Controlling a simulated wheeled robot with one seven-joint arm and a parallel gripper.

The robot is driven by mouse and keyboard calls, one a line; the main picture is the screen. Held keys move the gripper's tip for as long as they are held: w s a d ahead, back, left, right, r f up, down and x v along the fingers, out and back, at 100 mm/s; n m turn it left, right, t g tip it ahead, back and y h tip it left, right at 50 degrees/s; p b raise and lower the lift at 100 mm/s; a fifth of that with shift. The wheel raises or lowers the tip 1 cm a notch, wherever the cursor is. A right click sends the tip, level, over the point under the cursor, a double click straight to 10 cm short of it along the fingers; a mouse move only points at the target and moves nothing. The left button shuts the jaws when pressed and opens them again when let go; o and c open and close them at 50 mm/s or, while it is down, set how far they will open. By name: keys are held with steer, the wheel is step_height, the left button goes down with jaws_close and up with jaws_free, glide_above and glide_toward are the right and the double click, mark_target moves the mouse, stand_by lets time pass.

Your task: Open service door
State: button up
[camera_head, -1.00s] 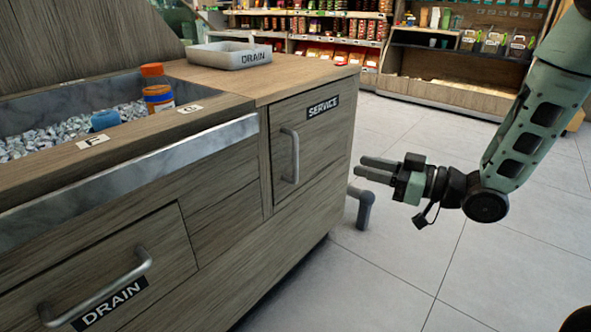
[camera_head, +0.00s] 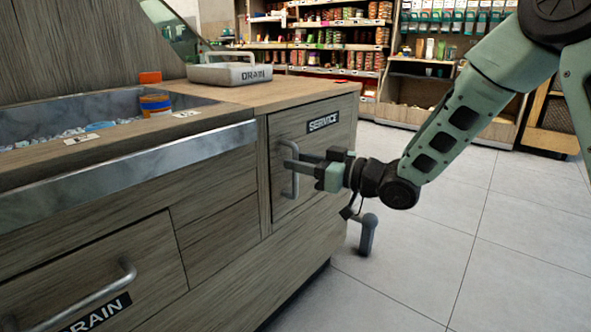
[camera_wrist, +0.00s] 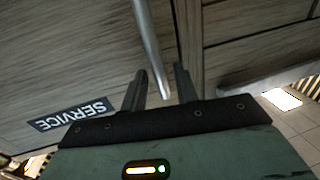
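The service door (camera_head: 312,160) is a wooden panel labelled SERVICE on the right of the counter front, and it looks shut. Its grey vertical bar handle (camera_head: 285,183) is on the door's left side. My gripper (camera_head: 287,153) is at the upper part of this handle, reaching in from the right. In the wrist view, the handle (camera_wrist: 147,35) runs down between the two dark fingers of my gripper (camera_wrist: 160,75). The fingers are apart, with gaps visible beside the bar. Contact with the handle cannot be made out.
A drawer labelled DRAIN (camera_head: 105,268) with a bar handle is at lower left. Tiled floor on the right is clear.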

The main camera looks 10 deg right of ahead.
steer(key=shift+w+a, duration=0.45)
steer(key=shift+a, duration=0.15)
jaws_close()
steer(key=shift+d, duration=0.1)
